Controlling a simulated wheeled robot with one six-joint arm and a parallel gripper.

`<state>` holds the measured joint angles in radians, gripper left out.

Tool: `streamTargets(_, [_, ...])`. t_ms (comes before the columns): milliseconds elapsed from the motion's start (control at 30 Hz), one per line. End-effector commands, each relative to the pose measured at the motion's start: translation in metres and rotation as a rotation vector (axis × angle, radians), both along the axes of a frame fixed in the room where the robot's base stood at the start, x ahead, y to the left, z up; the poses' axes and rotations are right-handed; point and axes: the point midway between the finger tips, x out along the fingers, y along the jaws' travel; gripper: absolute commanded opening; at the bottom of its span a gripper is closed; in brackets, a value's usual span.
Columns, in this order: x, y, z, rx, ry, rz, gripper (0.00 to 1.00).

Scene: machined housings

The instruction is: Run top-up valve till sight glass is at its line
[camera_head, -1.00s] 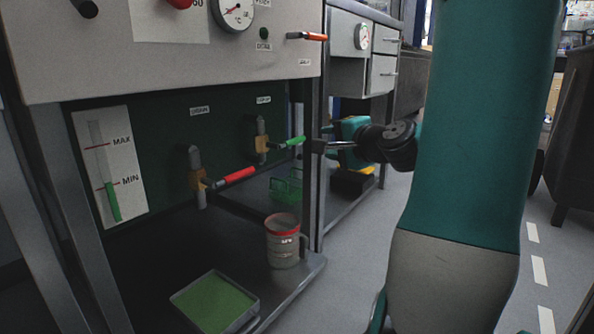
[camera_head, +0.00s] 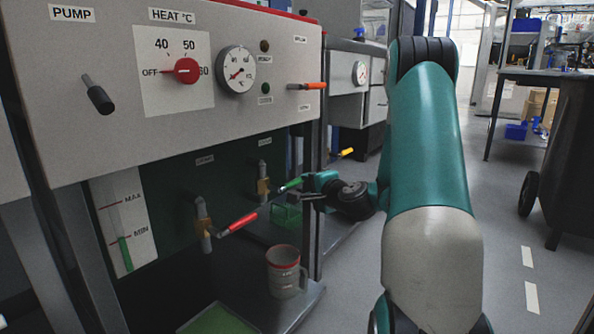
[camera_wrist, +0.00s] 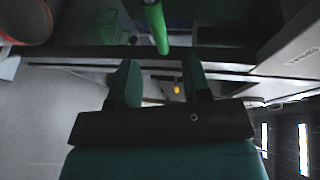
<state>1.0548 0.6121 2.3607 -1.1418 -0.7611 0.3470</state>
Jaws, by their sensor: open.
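The top-up valve (camera_head: 263,187) stands under the cabinet with its green lever (camera_head: 291,185) pointing right and slightly up. My gripper (camera_head: 304,193) is at the lever's outer end. In the wrist view the lever (camera_wrist: 155,25) reaches down toward the gap between the two open fingers (camera_wrist: 158,78), with its tip near their ends. I cannot tell whether they touch. The sight glass (camera_head: 121,222) is at the left, with red MAX and MIN marks. Its green column (camera_head: 125,252) ends about at the MIN mark.
The drain valve (camera_head: 202,222) with a red lever (camera_head: 242,223) is left of the top-up valve. A grey jug (camera_head: 284,272) stands below, beside a tray (camera_head: 216,321) with a green inside. The control panel (camera_head: 130,100) overhangs the valves.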

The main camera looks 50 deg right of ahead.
Motion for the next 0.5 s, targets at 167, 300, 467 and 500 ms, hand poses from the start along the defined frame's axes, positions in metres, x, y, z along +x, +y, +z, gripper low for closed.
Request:
streamTargets(167, [0.036,-0.010,-0.001,0.001,0.000,0.004,0.44])
streamTargets(300, [0.054,-0.017,-0.006,0.000,0.000,0.002,0.44])
streamTargets(467, [0.064,-0.021,-0.011,0.001,-0.001,0.000,0.44])
streamTargets(500, [0.065,-0.021,-0.011,0.001,-0.001,0.000,0.44])
